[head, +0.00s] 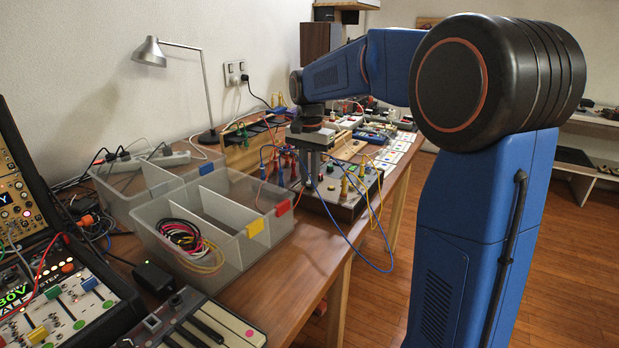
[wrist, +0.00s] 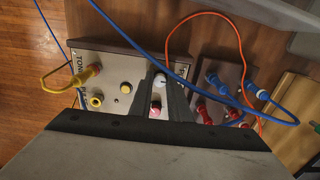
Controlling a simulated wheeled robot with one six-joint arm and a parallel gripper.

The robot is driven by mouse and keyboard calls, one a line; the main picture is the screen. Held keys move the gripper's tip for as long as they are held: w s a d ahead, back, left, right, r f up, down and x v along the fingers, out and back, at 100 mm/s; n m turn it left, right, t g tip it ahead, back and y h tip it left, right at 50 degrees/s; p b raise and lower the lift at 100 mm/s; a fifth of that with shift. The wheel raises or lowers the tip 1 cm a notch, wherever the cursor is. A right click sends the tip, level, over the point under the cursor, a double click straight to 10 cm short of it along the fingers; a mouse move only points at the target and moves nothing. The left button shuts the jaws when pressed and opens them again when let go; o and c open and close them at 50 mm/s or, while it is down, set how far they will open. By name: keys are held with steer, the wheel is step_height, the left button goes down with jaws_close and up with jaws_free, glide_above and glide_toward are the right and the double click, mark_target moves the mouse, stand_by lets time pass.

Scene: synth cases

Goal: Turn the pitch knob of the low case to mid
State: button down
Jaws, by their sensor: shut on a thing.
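The low case (head: 343,208) lies on the wooden table with a pale panel and dark sides; it also shows in the wrist view (wrist: 112,75). My gripper (head: 313,182) points down over its panel. In the wrist view my gripper's fingers (wrist: 162,82) are shut on a white-topped knob (wrist: 158,78). The fingers hide the knob's sides and any label, so its name and setting cannot be read. A pink-red knob (wrist: 155,107) sits just beside it, partly covered by a finger.
Yellow plugs (wrist: 85,75) and a yellow button (wrist: 126,87) stand on the panel. A blue cable (wrist: 125,35) crosses close to my fingers. A darker box with red and blue plugs (wrist: 222,85) stands beside the case. A clear bin (head: 200,225) is left of it.

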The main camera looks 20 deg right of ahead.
steer(key=shift+r, duration=0.1)
steer(key=c, duration=1.7)
jaws_free()
steer(key=shift+o, duration=0.2)
step_height(320, 180, up, 17)
steer(key=shift+r, duration=0.15)
